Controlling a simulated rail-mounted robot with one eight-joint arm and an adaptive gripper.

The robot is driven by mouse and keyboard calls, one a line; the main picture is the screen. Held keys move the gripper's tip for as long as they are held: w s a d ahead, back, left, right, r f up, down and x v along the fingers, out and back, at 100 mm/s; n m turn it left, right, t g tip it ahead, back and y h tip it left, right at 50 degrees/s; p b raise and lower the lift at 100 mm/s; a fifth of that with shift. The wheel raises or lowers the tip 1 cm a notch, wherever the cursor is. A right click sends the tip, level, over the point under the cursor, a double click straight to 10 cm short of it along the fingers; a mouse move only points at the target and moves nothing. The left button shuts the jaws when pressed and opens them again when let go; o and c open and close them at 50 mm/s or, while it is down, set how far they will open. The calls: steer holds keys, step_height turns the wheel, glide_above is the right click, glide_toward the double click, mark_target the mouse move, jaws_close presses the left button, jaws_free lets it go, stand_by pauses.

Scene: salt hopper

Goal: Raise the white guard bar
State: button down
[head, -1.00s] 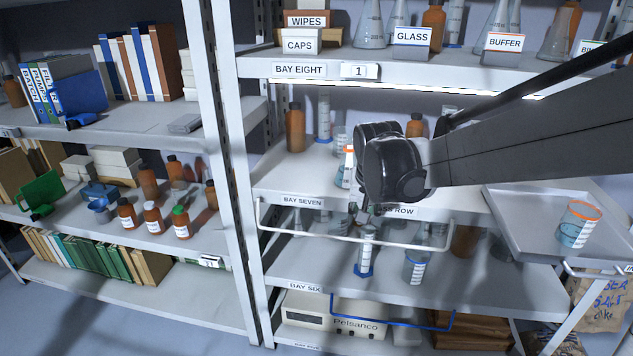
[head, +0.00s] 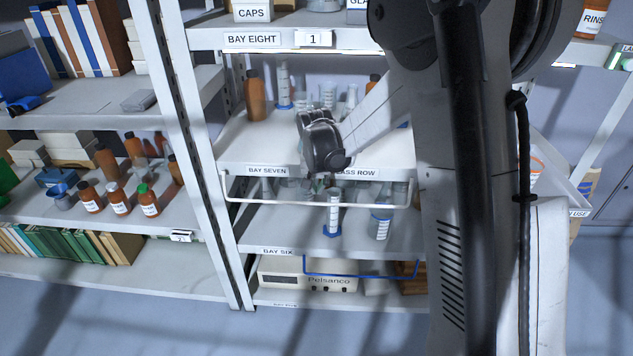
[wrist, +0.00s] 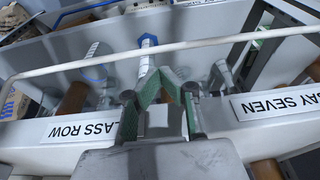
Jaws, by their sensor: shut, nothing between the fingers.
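The white guard bar (head: 265,203) is a thin U-shaped rail along the front of the BAY SEVEN shelf. Its long rod hangs a little below the shelf's front edge. In the wrist view, where the labels appear upside down, the bar (wrist: 230,40) crosses the whole width just beyond my fingertips. My gripper (head: 320,186) is at the front edge between the BAY SEVEN and GLASS ROW labels. In the wrist view, my gripper (wrist: 159,76) has its green-padded fingers converging at the tips, shut and empty. I cannot tell whether they touch the bar.
A blue-based cylinder (head: 333,215) and a beaker (head: 380,224) stand on the shelf below, behind the bar. A blue bar (head: 345,275) sits lower, before a Pelsanco box (head: 290,276). An amber bottle (head: 255,95) stands on the BAY SEVEN shelf. My arm hides the right side.

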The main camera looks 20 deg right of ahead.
steer(key=x, duration=0.4)
steer(key=shift+f, duration=0.35)
steer(key=shift+a, duration=0.1)
steer(key=shift+s+g+b, duration=0.15)
steer(key=shift+g+b, duration=0.15)
steer(key=shift+g, duration=0.1)
